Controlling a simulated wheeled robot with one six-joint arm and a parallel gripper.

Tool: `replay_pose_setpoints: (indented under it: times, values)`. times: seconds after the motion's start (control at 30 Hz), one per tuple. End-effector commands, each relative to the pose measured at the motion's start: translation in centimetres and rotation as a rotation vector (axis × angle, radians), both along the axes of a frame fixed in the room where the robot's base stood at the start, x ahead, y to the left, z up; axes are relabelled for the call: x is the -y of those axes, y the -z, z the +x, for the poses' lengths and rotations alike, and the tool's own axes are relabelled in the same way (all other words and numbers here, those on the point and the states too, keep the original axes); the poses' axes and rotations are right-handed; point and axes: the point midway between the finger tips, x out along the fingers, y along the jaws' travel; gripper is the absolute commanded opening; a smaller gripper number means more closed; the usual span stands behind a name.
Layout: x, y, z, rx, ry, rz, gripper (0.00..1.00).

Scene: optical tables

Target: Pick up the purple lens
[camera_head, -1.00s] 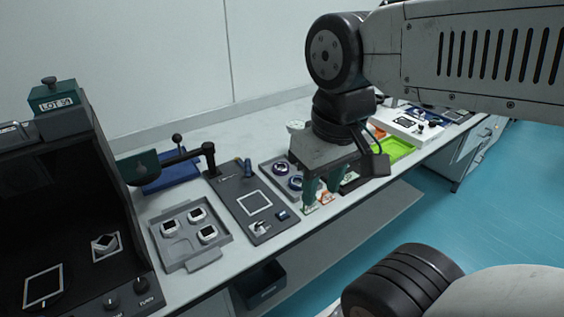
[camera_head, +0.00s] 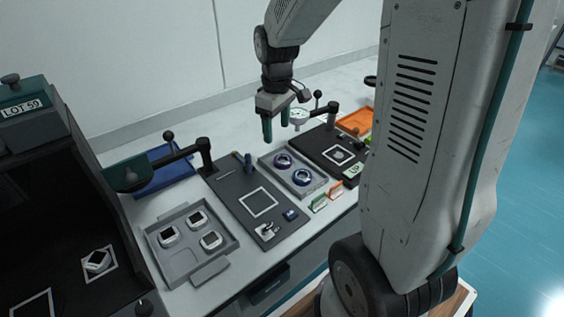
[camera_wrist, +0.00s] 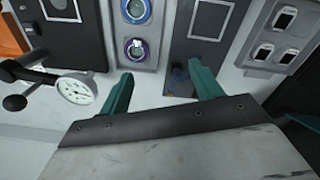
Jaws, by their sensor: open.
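Two round, dark-rimmed lenses sit in a grey tray (camera_head: 318,184). The rear one looks purple, so I take it as the purple lens (camera_head: 283,160); it shows in the wrist view (camera_wrist: 137,48) too. The front lens (camera_head: 302,177) looks bluer, and it is near the top edge of the wrist view (camera_wrist: 135,10). The two tints are hard to tell apart. My gripper (camera_head: 276,130) is open and empty, with green fingers pointing down. It hangs above and behind the tray, apart from both lenses. In the wrist view the fingers (camera_wrist: 160,70) are spread below the purple lens.
A dial gauge (camera_head: 299,116) on a black-knobbed arm stands right of my gripper. A dark board (camera_head: 230,185) lies left of the lens tray, then a tray (camera_head: 181,262) of white-framed pieces. A black board (camera_head: 322,144) and an orange tray (camera_head: 357,121) lie right.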

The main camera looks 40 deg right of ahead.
Motion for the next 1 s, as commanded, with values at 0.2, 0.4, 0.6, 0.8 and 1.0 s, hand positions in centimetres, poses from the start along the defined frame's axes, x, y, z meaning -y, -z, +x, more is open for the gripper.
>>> replay_pose_setpoints:
  times: [0.2, 0.4, 0.6, 0.8, 1.0]
  values:
    - [4.2, 6.2, 3.7, -0.026, -0.088, 0.006, 0.64]
    - [5.4, 8.6, 4.7, -0.030, -0.120, 0.007, 0.64]
    - [5.4, 10.9, 4.7, -0.030, -0.123, 0.007, 0.64]
    - [5.4, 13.7, 4.3, -0.032, -0.123, 0.008, 0.64]
    - [5.5, 15.8, 4.4, -0.028, -0.122, 0.006, 0.64]
